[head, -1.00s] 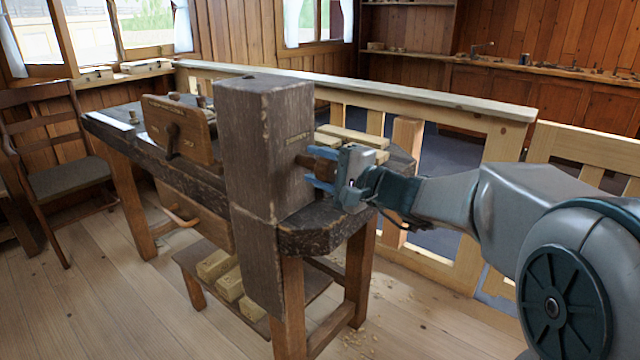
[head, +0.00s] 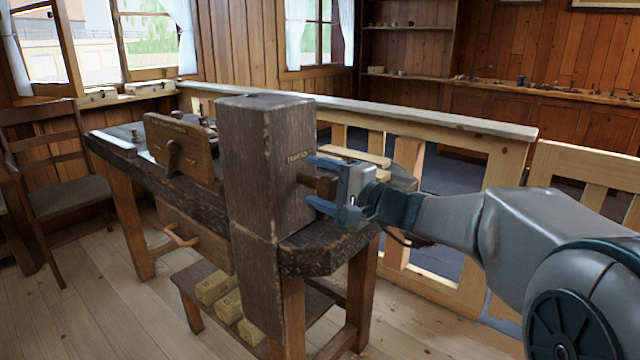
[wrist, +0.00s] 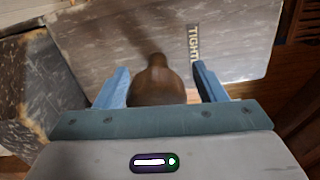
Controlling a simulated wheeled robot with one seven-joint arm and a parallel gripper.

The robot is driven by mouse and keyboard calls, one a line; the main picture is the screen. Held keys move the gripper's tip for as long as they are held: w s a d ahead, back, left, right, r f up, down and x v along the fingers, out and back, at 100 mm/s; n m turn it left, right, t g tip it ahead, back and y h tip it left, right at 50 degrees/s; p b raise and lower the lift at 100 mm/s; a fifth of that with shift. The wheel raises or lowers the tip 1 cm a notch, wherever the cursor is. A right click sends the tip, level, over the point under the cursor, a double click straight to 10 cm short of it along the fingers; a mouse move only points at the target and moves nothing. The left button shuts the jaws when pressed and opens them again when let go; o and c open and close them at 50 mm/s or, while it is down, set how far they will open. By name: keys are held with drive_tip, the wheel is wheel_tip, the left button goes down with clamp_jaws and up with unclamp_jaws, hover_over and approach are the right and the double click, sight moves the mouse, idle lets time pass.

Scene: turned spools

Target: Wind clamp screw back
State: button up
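The clamp screw's brown turned wooden end (head: 323,185) sticks out of the right face of the tall weathered wooden post (head: 265,160). It also shows in the wrist view (wrist: 158,82), running into the grey wood. My gripper (head: 322,183) is at the screw from the right, one blue finger above it and one below, spread apart with gaps to the wood. In the wrist view my gripper (wrist: 163,85) has a finger on each side of the screw, whose base is hidden by the gripper body. A dark label (wrist: 194,45) reading "TIGHT" is beside it.
The post stands at the end of a dark workbench (head: 330,250). Pale wooden blocks (head: 215,287) lie on the shelf below. A wooden railing (head: 440,118) runs behind.

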drive_tip(key=p+v, duration=0.1)
drive_tip(key=v, duration=1.2)
drive_tip(key=shift+s+d, duration=0.25)
drive_tip(key=shift+d, duration=0.05)
drive_tip(key=shift+p, duration=0.3)
